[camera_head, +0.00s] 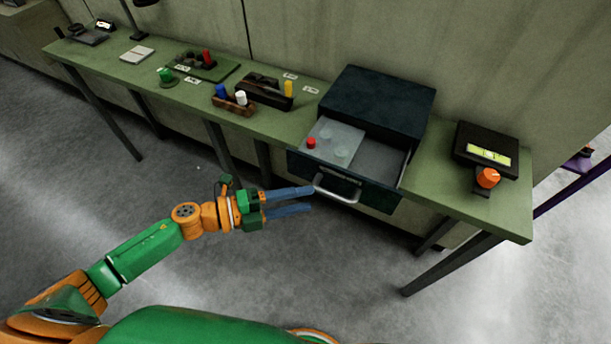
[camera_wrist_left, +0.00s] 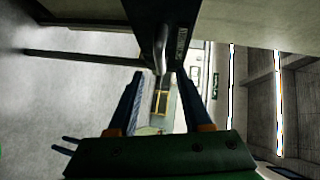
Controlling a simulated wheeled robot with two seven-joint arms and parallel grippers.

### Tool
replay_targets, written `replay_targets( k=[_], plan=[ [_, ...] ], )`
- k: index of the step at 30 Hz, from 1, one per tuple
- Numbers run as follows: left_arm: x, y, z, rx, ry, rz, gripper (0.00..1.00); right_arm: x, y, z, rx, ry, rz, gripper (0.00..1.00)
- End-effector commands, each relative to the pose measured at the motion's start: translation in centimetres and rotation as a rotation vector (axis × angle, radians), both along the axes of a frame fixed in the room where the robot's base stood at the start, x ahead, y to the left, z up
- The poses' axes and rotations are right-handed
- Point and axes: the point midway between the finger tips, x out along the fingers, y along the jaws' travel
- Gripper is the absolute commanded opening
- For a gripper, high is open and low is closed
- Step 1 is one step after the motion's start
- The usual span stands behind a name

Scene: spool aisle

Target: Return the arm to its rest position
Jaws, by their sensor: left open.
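My left arm (camera_head: 150,248) is green and orange and reaches in from the left in the head view. Its gripper (camera_head: 312,199) is open and empty, with two blue fingers beside the silver handle (camera_head: 337,188) of the drawer. In the head view I cannot tell whether the fingertips touch the handle. The left wrist view shows the two fingers (camera_wrist_left: 160,88) apart, with the handle (camera_wrist_left: 161,48) ahead of them and nothing gripped. My right gripper is not in view.
A dark cabinet (camera_head: 378,100) stands on the green bench (camera_head: 440,184). Its drawer is pulled open and holds a grey tray (camera_head: 345,131) with a red piece (camera_head: 311,143). A black box (camera_head: 486,143) and an orange knob (camera_head: 487,178) are right. Floor before the bench is clear.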

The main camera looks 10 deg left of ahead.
Motion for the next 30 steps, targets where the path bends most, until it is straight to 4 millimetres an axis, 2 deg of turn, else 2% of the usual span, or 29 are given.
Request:
replay_targets(
  k=[4, 6, 8, 9, 11, 12, 14, 15, 17, 18, 19, 21, 24, 27, 30],
  plan=[
    [0.4, 0.2, -0.3, -0.009, 0.017, 0.027, 0.5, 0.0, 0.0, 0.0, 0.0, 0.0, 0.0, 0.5],
    [2.0, 1.5, -2.0, -0.048, 0.095, 0.15, 0.5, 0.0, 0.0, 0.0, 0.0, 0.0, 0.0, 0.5],
    [3.7, 3.9, -5.3, -0.104, 0.227, 0.343, 0.5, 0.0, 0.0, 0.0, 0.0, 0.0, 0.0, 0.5],
    [4.3, 6.0, -8.5, -0.145, 0.345, 0.503, 0.5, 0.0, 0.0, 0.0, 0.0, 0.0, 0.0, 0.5],
    [3.5, 9.3, -14.1, -0.195, 0.54, 0.746, 0.5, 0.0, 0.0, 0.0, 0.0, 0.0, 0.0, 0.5],
    [2.0, 11.1, -17.7, -0.218, 0.663, 0.888, 0.5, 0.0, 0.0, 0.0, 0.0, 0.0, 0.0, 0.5],
    [-1.6, 13.2, -22.8, -0.238, 0.845, 1.083, 0.5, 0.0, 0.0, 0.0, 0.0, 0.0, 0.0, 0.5],
    [-4.5, 14.1, -25.8, -0.243, 0.962, 1.2, 0.5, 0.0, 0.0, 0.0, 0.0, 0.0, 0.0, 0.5],
    [-9.6, 14.7, -29.6, -0.242, 1.129, 1.359, 0.5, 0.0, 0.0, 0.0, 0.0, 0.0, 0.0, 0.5],
    [-13.1, 14.8, -31.6, -0.235, 1.234, 1.453, 0.5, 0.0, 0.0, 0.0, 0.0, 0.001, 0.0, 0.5],
    [-15.6, 14.6, -32.8, -0.23, 1.305, 1.516, 0.5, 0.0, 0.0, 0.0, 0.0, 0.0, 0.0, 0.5],
    [-20.9, 14.0, -34.8, -0.209, 1.451, 1.636, 0.5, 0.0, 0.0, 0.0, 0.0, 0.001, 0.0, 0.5],
    [-26.3, 12.9, -36.0, -0.18, 1.593, 1.745, 0.5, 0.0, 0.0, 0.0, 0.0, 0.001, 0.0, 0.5],
    [-28.8, 12.3, -36.4, -0.164, 1.661, 1.796, 0.5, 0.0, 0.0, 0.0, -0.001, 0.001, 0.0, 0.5],
    [-29.4, 12.2, -36.4, -0.159, 1.675, 1.807, 0.5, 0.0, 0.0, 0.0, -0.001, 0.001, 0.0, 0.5]
  ],
)
